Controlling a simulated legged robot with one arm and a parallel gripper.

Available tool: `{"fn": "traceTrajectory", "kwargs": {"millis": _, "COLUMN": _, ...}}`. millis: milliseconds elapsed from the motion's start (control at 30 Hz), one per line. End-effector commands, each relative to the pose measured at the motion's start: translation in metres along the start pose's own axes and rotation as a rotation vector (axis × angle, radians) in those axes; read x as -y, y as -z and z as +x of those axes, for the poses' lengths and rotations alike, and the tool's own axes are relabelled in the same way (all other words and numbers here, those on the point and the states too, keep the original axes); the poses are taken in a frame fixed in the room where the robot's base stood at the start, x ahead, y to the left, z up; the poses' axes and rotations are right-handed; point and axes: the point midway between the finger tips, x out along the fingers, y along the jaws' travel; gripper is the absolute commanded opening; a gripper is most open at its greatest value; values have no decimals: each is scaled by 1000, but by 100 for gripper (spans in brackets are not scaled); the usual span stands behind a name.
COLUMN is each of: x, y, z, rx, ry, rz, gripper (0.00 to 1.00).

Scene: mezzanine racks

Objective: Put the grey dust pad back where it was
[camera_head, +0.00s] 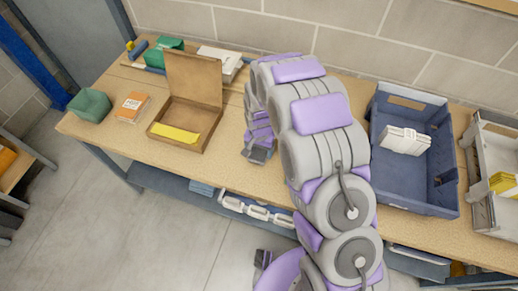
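My arm reaches over the wooden bench, and my gripper (259,154) points down near its front edge, just right of the open cardboard box (208,118). A small dark grey piece shows at the fingertips; I cannot tell whether it is the grey dust pad or part of the gripper. The finger gap is hidden at this angle. No other clearly grey pad shows on the bench. A bundle of white, flat pieces (403,140) lies in the blue-grey bin (396,187) right of my arm. My arm hides part of the bench.
The open box holds a yellow piece (175,133). A green item (164,47) and a white box (220,62) are behind. A pale crate (485,217) stands far right. White items (257,211) sit on the lower shelf.

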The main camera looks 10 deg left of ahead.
Motion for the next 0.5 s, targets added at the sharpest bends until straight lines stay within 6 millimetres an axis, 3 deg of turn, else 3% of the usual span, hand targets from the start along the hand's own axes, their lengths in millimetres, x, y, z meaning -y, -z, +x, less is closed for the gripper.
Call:
{"fn": "traceTrajectory", "kwargs": {"millis": 200, "x": 0, "y": 0, "z": 0, "rx": 0, "ry": 0, "rz": 0, "gripper": 98}}
{"fn": "traceTrajectory", "kwargs": {"millis": 500, "x": 0, "y": 0, "z": -1, "rx": 0, "ry": 0, "rz": 0, "gripper": 98}}
